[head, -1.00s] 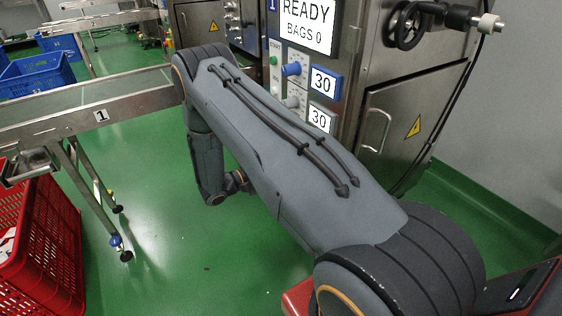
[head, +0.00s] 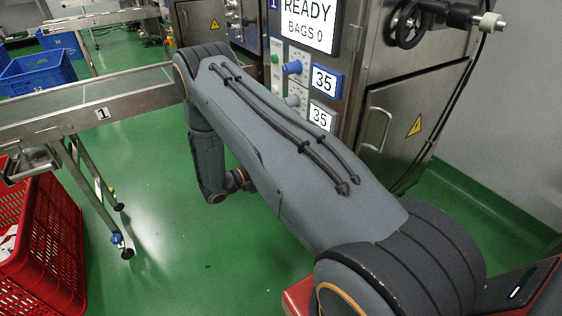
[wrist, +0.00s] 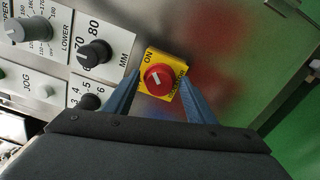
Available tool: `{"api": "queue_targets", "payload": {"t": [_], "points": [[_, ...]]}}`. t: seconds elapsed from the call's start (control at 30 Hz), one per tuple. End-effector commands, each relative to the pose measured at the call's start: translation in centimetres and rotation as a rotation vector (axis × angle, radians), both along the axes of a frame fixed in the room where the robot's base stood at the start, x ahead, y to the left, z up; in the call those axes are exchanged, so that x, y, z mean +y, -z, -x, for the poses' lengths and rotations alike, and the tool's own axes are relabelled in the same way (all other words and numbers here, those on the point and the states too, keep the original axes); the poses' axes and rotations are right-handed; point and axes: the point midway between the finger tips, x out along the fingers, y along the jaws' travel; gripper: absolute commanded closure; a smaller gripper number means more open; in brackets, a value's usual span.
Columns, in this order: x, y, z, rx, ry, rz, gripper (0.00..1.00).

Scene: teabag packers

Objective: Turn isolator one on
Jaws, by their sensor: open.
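The isolator is a red rotary knob (wrist: 158,79) with a white pointer mark, on a yellow plate (wrist: 152,58) lettered ON at its upper left. It shows in the wrist view, upper middle. My gripper (wrist: 160,85) is open, with one blue-grey finger on each side of the knob. I cannot tell whether the fingers touch it. Lettering at the plate's right edge is partly hidden. In the head view my arm hides the isolator and the gripper. Machine one there (head: 345,80) shows a READY screen (head: 307,22) with BAGS 0.
Left of the isolator in the wrist view are a black MM knob (wrist: 95,53), another black knob (wrist: 88,102) and a grey LOWER knob (wrist: 30,30). A conveyor (head: 60,118) and a red crate (head: 45,240) stand at left in the head view. Green floor lies open between.

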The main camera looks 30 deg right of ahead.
Motion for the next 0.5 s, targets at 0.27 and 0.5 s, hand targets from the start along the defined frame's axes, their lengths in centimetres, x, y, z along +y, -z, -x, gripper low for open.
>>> {"api": "queue_targets", "payload": {"t": [0.27,0.5], "points": [[3.1,-0.1,0.0,0.000,-0.006,0.000,0.50],[6.7,0.0,0.2,0.000,-0.004,0.000,0.50]]}}
